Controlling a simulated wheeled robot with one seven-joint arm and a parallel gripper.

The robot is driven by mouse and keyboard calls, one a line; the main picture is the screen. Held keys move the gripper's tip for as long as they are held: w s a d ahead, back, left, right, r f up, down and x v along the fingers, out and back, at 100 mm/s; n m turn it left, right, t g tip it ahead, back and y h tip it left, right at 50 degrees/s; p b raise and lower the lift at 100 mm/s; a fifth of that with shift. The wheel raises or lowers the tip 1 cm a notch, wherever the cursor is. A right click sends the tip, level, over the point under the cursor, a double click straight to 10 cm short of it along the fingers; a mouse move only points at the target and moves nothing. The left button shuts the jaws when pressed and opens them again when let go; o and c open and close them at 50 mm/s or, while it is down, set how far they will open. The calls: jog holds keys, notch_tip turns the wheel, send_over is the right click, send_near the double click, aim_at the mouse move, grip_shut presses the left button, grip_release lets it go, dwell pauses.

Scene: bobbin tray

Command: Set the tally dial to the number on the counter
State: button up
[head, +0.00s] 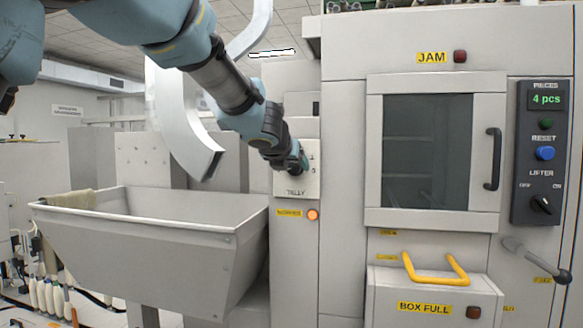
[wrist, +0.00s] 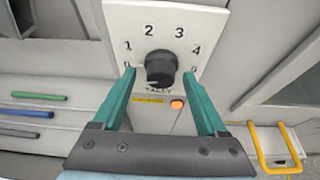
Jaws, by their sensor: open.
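The tally dial (wrist: 160,66) is a black knob on a pale plate (wrist: 120,14) marked with numbers; 1, 2, 3 and 4 are readable in an arc around it. The lowest marks are partly hidden by my fingers, and I cannot tell which number the knob points to. My gripper (wrist: 159,72) is open, with one green finger on each side of the knob; I cannot tell if they touch it. In the head view my gripper (head: 303,163) is at the tally plate (head: 285,184) and hides the knob. The counter (head: 546,99) reads "4 pcs".
An orange lamp (head: 313,215) glows below the tally plate. A grey bin (head: 150,245) stands at the left. To the right are a windowed door (head: 430,150) with a black handle, a yellow handle (head: 435,279), and a control panel with a blue button (head: 544,153).

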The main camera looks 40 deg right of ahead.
jog(key=shift+w+d+f, duration=0.15)
jog(key=shift+w+d, duration=0.05)
jog(key=shift+d, duration=0.2)
grip_shut()
dwell(0.4)
